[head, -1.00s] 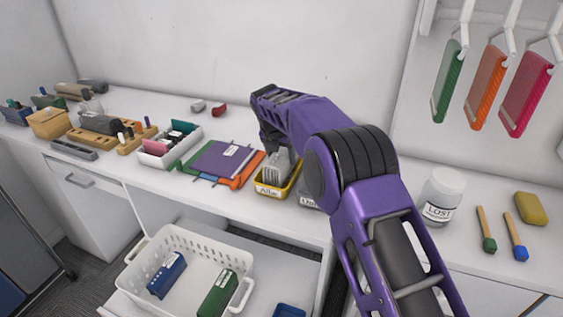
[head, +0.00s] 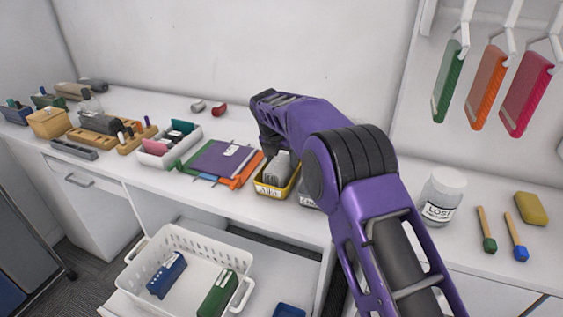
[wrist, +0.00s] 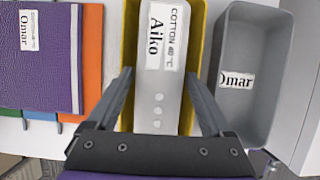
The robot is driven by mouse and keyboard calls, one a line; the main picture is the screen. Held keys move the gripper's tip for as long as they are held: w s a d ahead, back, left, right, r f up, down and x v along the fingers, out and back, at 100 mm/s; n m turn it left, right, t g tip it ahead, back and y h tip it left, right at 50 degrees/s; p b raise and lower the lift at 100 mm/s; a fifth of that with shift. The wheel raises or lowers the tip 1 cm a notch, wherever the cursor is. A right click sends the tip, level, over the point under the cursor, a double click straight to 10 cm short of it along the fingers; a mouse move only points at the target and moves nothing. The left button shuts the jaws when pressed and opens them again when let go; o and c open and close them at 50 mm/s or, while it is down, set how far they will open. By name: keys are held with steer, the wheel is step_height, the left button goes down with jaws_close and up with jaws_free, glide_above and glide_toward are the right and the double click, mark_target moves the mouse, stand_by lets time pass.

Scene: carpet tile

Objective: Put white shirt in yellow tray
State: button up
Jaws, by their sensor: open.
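The white shirt (wrist: 158,90) is a folded white piece with buttons and a tag reading Aiko, COTTON 40°C. It is inside the yellow tray (wrist: 201,60), between its side walls. In the head view the shirt (head: 278,166) stands up above the rim of the yellow tray (head: 270,193), whose front label reads Aiko. My gripper (wrist: 158,82) is open, with one finger on each side of the shirt and gaps beside it. In the head view my arm hides part of the gripper.
A grey tray (wrist: 241,115) labelled Omar stands close right of the yellow tray. A purple folded shirt (head: 222,160) lies on other folded pieces to the left. A white basket (head: 190,240) sits lower in front. A LOST jar (head: 441,197) stands right.

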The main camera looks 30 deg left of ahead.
steer(key=v, duration=1.1)
steer(key=shift+s, duration=0.1)
